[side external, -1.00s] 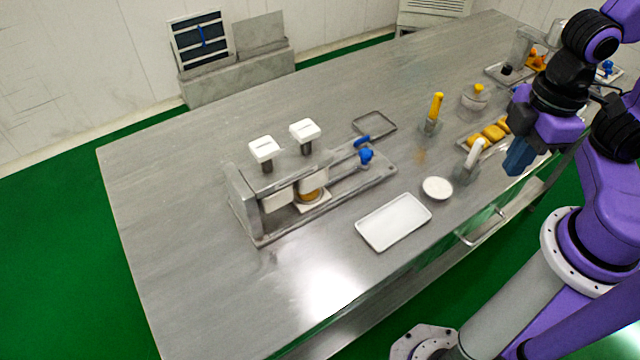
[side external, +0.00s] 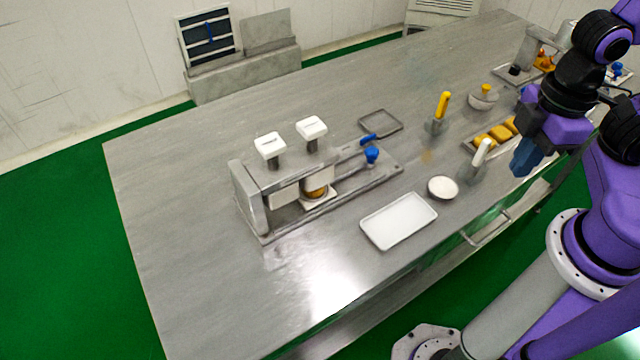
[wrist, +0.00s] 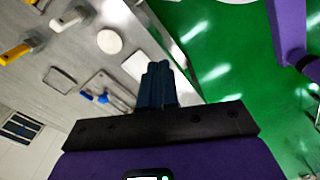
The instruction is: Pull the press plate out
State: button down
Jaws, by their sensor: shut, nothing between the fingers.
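The encrusting machine (side external: 285,187) is a low metal frame on the table, with two white-topped plungers (side external: 311,128) and a blue knob at its right end. A small white square plate (side external: 330,200), which looks like the press plate, sits low in the frame with a round golden piece on it. The white block above partly hides it. My gripper (side external: 524,160) has blue fingers, shut and empty, at the right, well away from the machine. In the wrist view its fingers (wrist: 157,85) are together, and the machine is mostly hidden behind them.
A white tray (side external: 398,221) and a round white dish (side external: 443,188) lie in front of the machine. The table's left part is clear.

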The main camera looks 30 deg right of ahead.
jog(key=c, duration=1.1)
grip_release()
jog(key=shift+w+a, duration=0.1)
jog(key=shift+w, duration=0.05)
jog(key=o, duration=0.3)
jog(key=w+a+m, duration=0.1)
jog(key=w, duration=0.3)
jog(key=w+a+r+m, duration=0.1)
jog(key=w+a+m, duration=0.1)
jog(key=w, duration=0.3)
jog(key=w+a+m, duration=0.1)
jog(key=w+a, duration=0.1)
jog(key=w, duration=0.2)
jog(key=shift+w+a+r, duration=0.25)
jog(key=m, duration=0.5)
send_over(371, 149)
notch_tip(371, 149, down, 18)
jog(key=shift+r, duration=0.1)
